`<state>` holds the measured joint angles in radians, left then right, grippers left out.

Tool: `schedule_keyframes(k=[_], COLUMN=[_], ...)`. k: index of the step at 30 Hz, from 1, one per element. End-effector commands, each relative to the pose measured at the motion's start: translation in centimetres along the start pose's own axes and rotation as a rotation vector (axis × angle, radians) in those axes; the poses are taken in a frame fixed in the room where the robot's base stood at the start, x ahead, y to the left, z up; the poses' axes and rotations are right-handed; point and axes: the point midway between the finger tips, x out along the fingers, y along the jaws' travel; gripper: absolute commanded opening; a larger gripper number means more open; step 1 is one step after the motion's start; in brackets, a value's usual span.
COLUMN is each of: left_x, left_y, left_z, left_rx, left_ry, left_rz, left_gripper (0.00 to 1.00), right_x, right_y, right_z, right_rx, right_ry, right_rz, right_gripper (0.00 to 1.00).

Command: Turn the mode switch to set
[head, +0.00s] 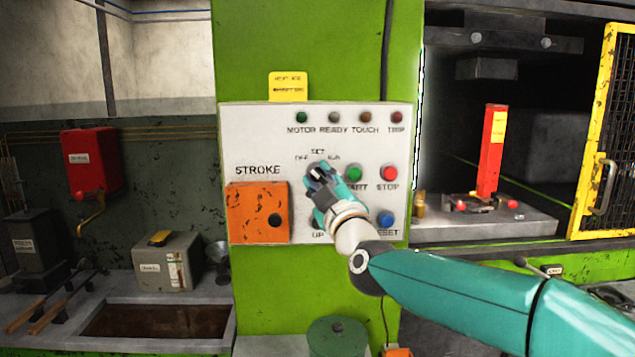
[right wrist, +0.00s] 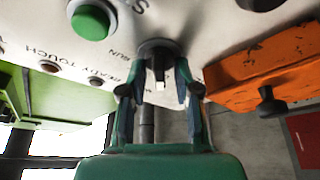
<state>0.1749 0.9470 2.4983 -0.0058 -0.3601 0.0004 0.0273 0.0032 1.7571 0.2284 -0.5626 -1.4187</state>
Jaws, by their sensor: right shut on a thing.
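The mode switch (head: 317,170) is a dark knob on the white control panel (head: 255,135), below the labels OFF, SET and RUN. My right gripper (head: 321,182) reaches it from the lower right and is shut on it. In the right wrist view, the green fingers of the gripper (right wrist: 160,92) stand on both sides of the dark switch (right wrist: 157,48), which carries a small white mark. The fingers cover part of the knob in the head view, so I cannot tell which label it points to. My left gripper is not in view.
Close by are the green start button (head: 354,173), red stop button (head: 389,173) and blue reset button (head: 385,218). An orange stroke box (head: 250,205) with a black knob juts out left of my gripper. Indicator lamps (head: 333,117) line the panel top.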

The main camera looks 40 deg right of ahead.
Motion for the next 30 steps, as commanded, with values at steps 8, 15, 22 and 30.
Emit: schedule_keyframes(k=[8,15,22,30], left_x=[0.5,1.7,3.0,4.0], left_y=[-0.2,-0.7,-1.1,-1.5], left_z=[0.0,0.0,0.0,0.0], left_rx=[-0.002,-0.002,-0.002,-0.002], left_ry=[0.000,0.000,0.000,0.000], left_rz=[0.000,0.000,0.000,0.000], left_gripper=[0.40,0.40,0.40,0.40], right_x=[0.3,0.3,0.3,0.3], right_y=[-0.5,-0.7,-0.8,-0.9], right_z=[0.8,0.9,1.0,0.9], right_rx=[0.037,0.162,0.338,0.539], right_ry=[-0.001,-0.002,-0.005,-0.008], right_rz=[-0.003,0.048,0.121,0.204], right_gripper=[0.00,0.00,0.00,0.00])
